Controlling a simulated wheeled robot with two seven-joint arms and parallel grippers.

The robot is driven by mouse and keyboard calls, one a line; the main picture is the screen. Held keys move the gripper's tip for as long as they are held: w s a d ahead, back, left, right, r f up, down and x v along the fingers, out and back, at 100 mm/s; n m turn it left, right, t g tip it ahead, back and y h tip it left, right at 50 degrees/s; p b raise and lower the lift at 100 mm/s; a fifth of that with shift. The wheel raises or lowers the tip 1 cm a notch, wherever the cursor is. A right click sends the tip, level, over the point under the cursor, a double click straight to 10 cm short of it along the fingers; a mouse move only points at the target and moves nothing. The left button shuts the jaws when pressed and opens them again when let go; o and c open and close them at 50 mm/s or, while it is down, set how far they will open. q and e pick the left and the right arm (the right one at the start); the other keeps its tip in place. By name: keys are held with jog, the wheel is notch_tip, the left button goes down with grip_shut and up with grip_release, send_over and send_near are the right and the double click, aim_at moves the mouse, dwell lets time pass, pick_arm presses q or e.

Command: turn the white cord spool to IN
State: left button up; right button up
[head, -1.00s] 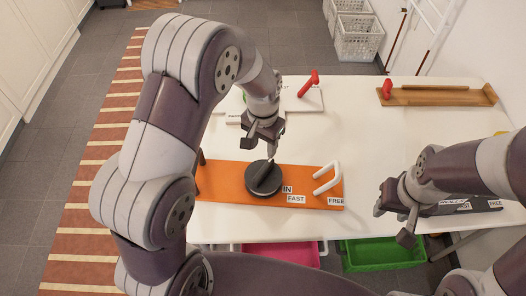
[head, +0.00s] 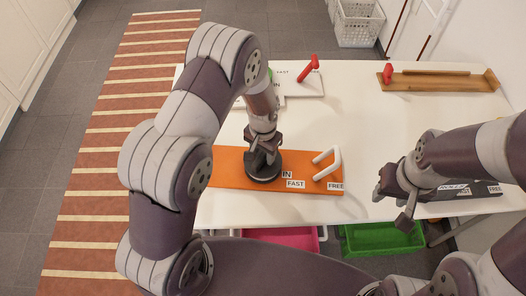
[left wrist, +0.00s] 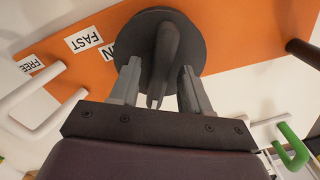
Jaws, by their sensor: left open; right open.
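An orange board (head: 228,166) lies on the white table. It carries a dark round dial (head: 264,178) with a raised grip bar (left wrist: 166,52), a white handle (head: 328,164) and labels IN, FAST and FREE. The IN label (left wrist: 108,53) sits right beside the dial's rim. My left gripper (head: 263,157) is down over the dial. In the left wrist view its open fingers (left wrist: 158,88) stand on either side of the bar, with gaps showing. I cannot tell which part is the white cord spool. My right gripper (head: 391,200) is open and empty at the right.
A white board with a red handle (head: 308,68) lies behind, partly hidden by my left arm. A wooden tray (head: 440,80) is at the back right. A dark board (head: 462,190) lies beside my right gripper. Pink (head: 297,238) and green (head: 382,238) bins stand below the front edge.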

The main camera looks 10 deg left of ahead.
pick_arm(q)
jog(key=shift+f, duration=0.35)
grip_shut()
jog(key=shift+m, duration=0.4)
jog(key=m, duration=0.5)
jog(key=shift+m+p, duration=0.3)
jog(key=shift+m, duration=0.1)
jog(key=m, duration=0.5)
jog(key=shift+m, duration=0.3)
